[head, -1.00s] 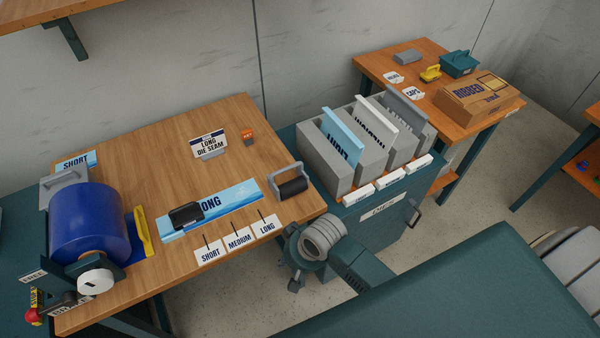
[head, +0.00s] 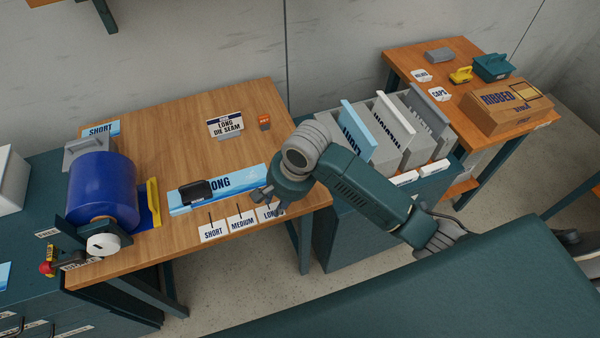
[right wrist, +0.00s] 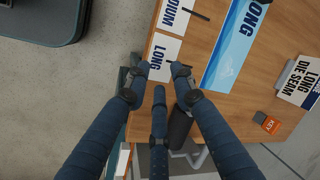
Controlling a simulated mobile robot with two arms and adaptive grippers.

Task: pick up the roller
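The roller (right wrist: 181,126) is a dark cylinder with a grey handle, lying at the end of the wooden table. In the right wrist view it is partly hidden behind my fingers; in the head view my right arm hides it. My right gripper (right wrist: 158,82) has its fingers spread and empty, above the table beside the LONG card and the roller. In the head view the right gripper (head: 262,196) hangs over the table's right end, near the LONG card. I cannot tell whether any finger touches the roller. My left gripper is not in view.
SHORT, MEDIUM and LONG cards (head: 242,221) line the table's front edge. A blue LONG strip (head: 238,181) carries a black-topped object (head: 195,190). A bin cart (head: 345,235) stands right of the table.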

